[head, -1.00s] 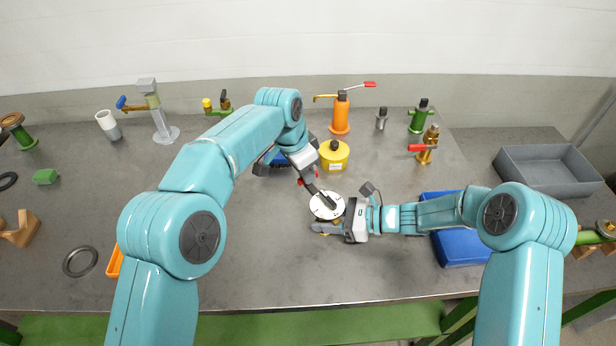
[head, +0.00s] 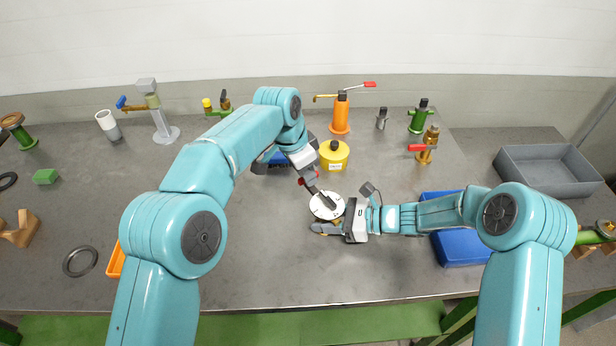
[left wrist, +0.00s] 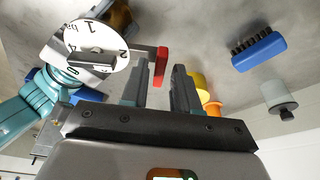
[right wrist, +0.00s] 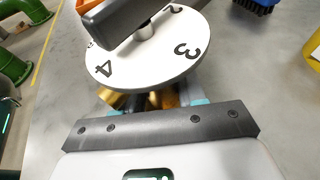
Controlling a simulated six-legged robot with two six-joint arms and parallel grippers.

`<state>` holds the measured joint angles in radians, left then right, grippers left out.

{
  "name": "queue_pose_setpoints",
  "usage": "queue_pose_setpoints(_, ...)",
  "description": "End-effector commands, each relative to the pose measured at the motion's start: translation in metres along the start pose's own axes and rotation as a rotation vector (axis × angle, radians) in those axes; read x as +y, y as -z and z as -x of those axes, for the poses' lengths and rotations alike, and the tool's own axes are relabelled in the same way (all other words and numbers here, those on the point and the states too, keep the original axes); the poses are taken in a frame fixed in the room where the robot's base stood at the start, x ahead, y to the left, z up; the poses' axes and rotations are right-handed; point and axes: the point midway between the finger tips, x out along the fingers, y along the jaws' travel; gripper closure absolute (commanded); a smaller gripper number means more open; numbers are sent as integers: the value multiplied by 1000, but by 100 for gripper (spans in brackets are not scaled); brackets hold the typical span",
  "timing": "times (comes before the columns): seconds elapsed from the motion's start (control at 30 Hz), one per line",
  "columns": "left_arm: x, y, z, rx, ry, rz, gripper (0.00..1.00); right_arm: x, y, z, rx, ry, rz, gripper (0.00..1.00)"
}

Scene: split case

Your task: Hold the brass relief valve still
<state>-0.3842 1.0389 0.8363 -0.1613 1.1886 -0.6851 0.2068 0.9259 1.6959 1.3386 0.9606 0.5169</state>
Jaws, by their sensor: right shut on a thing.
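The brass relief valve shows in the right wrist view as brass parts (right wrist: 165,98) under a white numbered dial (right wrist: 165,62). The dial also shows in the head view (head: 324,210) and at the left of the left wrist view (left wrist: 96,52). My right gripper (head: 326,229) is shut on the valve's body below the dial; its grip is mostly hidden by the dial. My left gripper (left wrist: 158,84) is open beside the dial, with a red lever end (left wrist: 161,62) showing between and beyond its fingertips. A dark bar crosses over the dial in the right wrist view.
A yellow can (head: 334,156) stands just behind the valve. A blue brush (left wrist: 258,52) lies behind my left gripper. A blue tray (head: 455,250) lies under my right forearm. An orange pump (head: 340,115) stands at the back. The table front is clear.

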Motion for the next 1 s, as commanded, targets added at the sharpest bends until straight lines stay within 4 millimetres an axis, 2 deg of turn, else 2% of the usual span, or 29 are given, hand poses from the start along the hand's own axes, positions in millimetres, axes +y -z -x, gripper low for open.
queue_pose_setpoints(0.7, -1, 16, 54, 1, 1, 0, 70, 0, -1, 0, -2, 0, 1, 99)
queue_pose_setpoints(1.0, 0, 16, 58, 0, 0, 0, 70, 0, -1, 0, -2, 1, 1, 99)
